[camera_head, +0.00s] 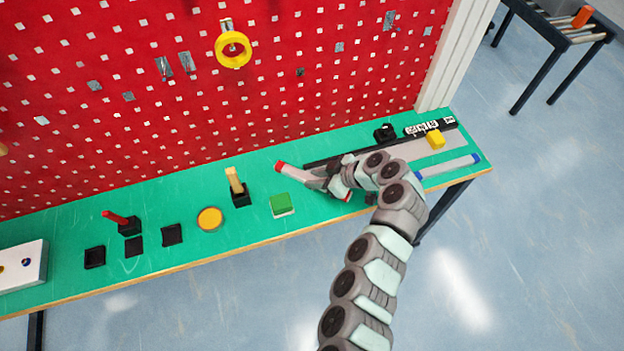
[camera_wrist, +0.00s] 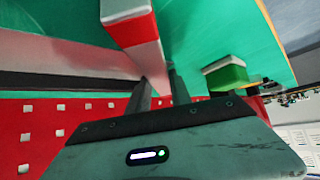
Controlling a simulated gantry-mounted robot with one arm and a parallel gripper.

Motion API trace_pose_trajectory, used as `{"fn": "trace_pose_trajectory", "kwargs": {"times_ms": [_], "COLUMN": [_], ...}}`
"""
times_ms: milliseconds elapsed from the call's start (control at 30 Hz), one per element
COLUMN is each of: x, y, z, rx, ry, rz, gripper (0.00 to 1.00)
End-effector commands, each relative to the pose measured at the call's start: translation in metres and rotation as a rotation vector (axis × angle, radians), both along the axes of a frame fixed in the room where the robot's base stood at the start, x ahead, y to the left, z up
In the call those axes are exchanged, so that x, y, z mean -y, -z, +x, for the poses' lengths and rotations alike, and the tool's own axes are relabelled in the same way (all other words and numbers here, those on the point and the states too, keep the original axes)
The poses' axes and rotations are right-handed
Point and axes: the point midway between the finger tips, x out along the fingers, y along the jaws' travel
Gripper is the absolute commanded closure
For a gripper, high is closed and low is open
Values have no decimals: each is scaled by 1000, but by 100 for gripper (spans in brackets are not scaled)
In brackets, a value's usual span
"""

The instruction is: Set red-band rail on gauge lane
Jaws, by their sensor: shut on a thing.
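The red-band rail (camera_head: 296,173) is a pale bar with a red end at its left, in the head view. My gripper (camera_head: 336,180) is shut on it, over the front part of the green bench. In the wrist view the rail's red and white end (camera_wrist: 136,28) rises between my gripper's fingers (camera_wrist: 160,88). The gauge lane seems to be the long grey strip with a black edge (camera_head: 407,149) behind my gripper; it also shows in the wrist view (camera_wrist: 75,50). My wrist hides part of the lane and rail. I cannot tell whether the rail touches the bench.
A blue-ended rail (camera_head: 448,166) lies at the right, near a yellow block (camera_head: 435,140). A green block (camera_head: 282,205) is left of my gripper, and a black holder with a wooden piece (camera_head: 238,188) stands beyond it. A red pegboard (camera_head: 200,80) rises behind the bench.

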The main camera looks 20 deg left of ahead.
Motion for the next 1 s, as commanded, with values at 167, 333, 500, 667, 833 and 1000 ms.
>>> {"fn": "trace_pose_trajectory", "kwargs": {"times_ms": [167,333,500,667,833,1000], "x": [0,0,-1,-1,0,2], "y": [-1,-6,-24,-65,-117,-163], "z": [0,1,1,2,1,1], "rx": [1,2,5,9,6,4], "ry": [-1,1,1,1,0,3], "rz": [1,1,2,2,1,2], "gripper": [100,100,100,100,100,100]}}
